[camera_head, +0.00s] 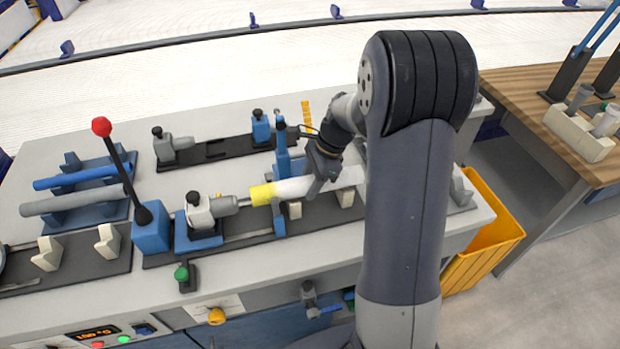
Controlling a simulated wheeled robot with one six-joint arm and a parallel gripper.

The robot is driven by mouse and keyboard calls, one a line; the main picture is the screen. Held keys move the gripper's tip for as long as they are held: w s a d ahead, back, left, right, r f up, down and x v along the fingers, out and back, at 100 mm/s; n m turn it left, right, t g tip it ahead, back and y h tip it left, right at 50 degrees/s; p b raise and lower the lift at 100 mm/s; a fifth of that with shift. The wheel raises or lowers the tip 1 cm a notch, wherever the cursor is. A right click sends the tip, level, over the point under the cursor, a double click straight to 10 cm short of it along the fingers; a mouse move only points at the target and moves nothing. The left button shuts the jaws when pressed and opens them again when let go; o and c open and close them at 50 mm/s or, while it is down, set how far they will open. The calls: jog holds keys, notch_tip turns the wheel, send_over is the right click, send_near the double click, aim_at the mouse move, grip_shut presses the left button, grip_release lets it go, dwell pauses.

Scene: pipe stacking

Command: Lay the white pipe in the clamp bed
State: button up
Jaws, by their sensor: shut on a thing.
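The white pipe (290,188) has a yellow end at the left, close to the grey nose of a clamp (205,212). My gripper (320,184) is shut on the pipe around its middle, from above. The pipe is roughly level over the dark clamp bed (258,244), in line with its cream cradles (346,198). I cannot tell whether it touches them. My arm hides the pipe's right end and part of the bed.
A red-knobbed lever (122,165) rises from a blue block (151,230) on the left. Blue and grey pipes (75,200) lie in a rack farther left. A second clamp rail (215,150) is behind. A yellow bin (488,240) and wooden table (535,130) are right.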

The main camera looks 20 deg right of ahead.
jog(key=shift+f, duration=0.5)
jog(key=o, duration=1.1)
jog(key=shift+o, duration=0.2)
jog(key=shift+r, duration=0.1)
jog(key=v, duration=1)
jog(key=shift+d+r, duration=0.2)
jog(key=shift+r, duration=0.05)
